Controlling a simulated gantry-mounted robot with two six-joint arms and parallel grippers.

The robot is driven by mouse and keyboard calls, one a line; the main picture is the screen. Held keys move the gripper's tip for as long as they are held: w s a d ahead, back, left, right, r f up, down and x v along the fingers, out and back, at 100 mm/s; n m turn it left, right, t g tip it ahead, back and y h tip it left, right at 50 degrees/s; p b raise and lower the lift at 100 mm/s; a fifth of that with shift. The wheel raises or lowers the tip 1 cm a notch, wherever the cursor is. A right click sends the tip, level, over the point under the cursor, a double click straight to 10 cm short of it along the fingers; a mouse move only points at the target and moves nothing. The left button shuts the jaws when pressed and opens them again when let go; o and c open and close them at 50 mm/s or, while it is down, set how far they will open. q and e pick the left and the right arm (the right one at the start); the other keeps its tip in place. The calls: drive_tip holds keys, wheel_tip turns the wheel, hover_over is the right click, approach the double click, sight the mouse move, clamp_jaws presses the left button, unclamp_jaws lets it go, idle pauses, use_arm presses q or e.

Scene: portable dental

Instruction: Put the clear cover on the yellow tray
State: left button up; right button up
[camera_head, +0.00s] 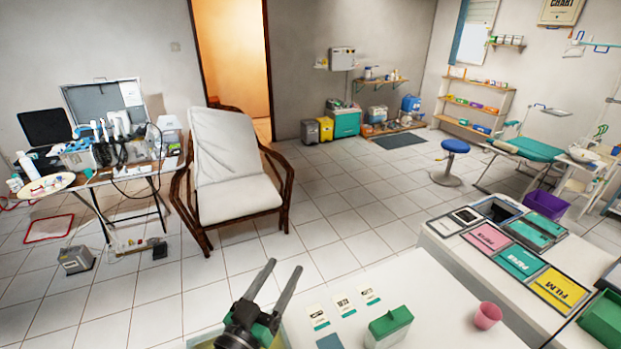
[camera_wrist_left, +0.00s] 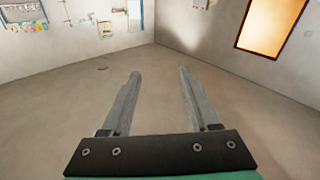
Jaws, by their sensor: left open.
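My left gripper (camera_head: 283,267) reaches up from the bottom edge of the head view. Its two grey fingers are apart with nothing between them, as the left wrist view (camera_wrist_left: 160,76) also shows. A pale yellow-rimmed thing (camera_head: 200,343) shows beside and behind the gripper at the bottom edge. It is cut off by the frame, and I cannot tell whether it is the yellow tray. I cannot make out a clear cover in either view. My right gripper is not in view.
The white table (camera_head: 430,285) holds a green box (camera_head: 390,326), a pink cup (camera_head: 487,315) and several small cards (camera_head: 343,304). A white side surface at right carries film boxes (camera_head: 557,290) and a green bin (camera_head: 605,320). A cushioned chair (camera_head: 235,165) stands beyond on open floor.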

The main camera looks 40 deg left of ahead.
use_arm(q)
drive_tip(key=w+d+r+m+t+h, duration=0.1)
drive_tip(key=d+r+t+h, duration=0.15)
drive_tip(key=r, duration=0.75)
drive_tip(key=w+d+r+m+t+h, duration=0.1)
drive_tip(key=d+r+t, duration=0.25)
drive_tip(key=r, duration=0.75)
drive_tip(key=s+d+r+m+t+h, duration=0.1)
drive_tip(key=s+d+r+m+h, duration=0.1)
drive_tip(key=r, duration=0.6)
drive_tip(key=s+d+r+m+t+h, duration=0.2)
drive_tip(key=s+d+r, duration=0.3)
drive_tip(key=r, duration=0.2)
drive_tip(key=shift+r+h, duration=0.35)
drive_tip(key=shift+r, duration=0.05)
wheel_tip(320, 180, up, 26)
drive_tip(key=p, duration=2.6)
drive_tip(key=shift+f, duration=0.1)
